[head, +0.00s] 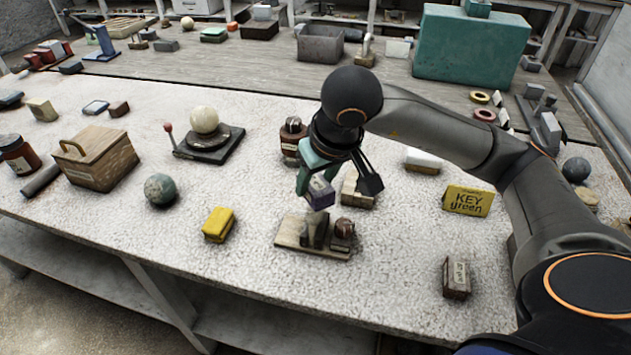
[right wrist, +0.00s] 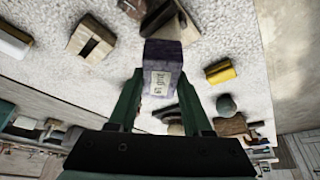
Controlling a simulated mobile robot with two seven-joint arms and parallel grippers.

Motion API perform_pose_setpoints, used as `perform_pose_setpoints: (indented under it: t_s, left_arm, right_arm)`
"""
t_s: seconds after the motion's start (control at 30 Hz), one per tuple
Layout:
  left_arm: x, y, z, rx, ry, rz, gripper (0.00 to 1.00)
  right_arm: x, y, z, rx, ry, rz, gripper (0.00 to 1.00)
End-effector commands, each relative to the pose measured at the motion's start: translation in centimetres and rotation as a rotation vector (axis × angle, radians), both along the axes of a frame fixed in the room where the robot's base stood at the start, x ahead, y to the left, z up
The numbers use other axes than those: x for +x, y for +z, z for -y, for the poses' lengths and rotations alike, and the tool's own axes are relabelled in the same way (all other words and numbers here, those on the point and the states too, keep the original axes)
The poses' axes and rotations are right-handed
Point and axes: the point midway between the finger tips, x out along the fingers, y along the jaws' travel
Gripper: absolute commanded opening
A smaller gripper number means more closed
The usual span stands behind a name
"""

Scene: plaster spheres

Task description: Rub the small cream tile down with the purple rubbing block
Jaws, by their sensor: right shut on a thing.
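The purple rubbing block (head: 320,194) is held between the fingertips of my right gripper (head: 338,182), which is shut on it. In the right wrist view the block (right wrist: 163,58) shows a white label, and both green fingers of the gripper (right wrist: 160,88) reach its sides. In the head view it is above the bench, just behind and over a small wooden stand. My left gripper is not in view.
The wooden stand (head: 291,238) holds dark pieces below the block. A notched tan block (head: 352,197) is close behind it. A yellow block (head: 218,224) and a speckled sphere (head: 160,189) are to the left, a yellow sign (head: 467,200) to the right.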

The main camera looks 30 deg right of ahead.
Motion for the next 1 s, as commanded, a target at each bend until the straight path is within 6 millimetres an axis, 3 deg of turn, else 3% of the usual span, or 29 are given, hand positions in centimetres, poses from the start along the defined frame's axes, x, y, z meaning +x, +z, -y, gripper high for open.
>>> perform_pose_setpoints:
  t_s: [0.33, 0.67, 1.0]
  left_arm:
    - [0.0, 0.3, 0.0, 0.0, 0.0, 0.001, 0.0]
    - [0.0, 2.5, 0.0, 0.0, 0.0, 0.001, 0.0]
    - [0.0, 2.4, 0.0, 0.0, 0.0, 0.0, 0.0]
  right_arm:
    - [0.0, 0.5, 0.0, -0.001, -0.001, 0.002, 0.0]
    - [0.1, 4.0, 0.0, 0.0, -0.001, 0.002, 0.0]
    - [0.0, 4.0, 0.0, 0.0, -0.001, 0.0, 0.0]
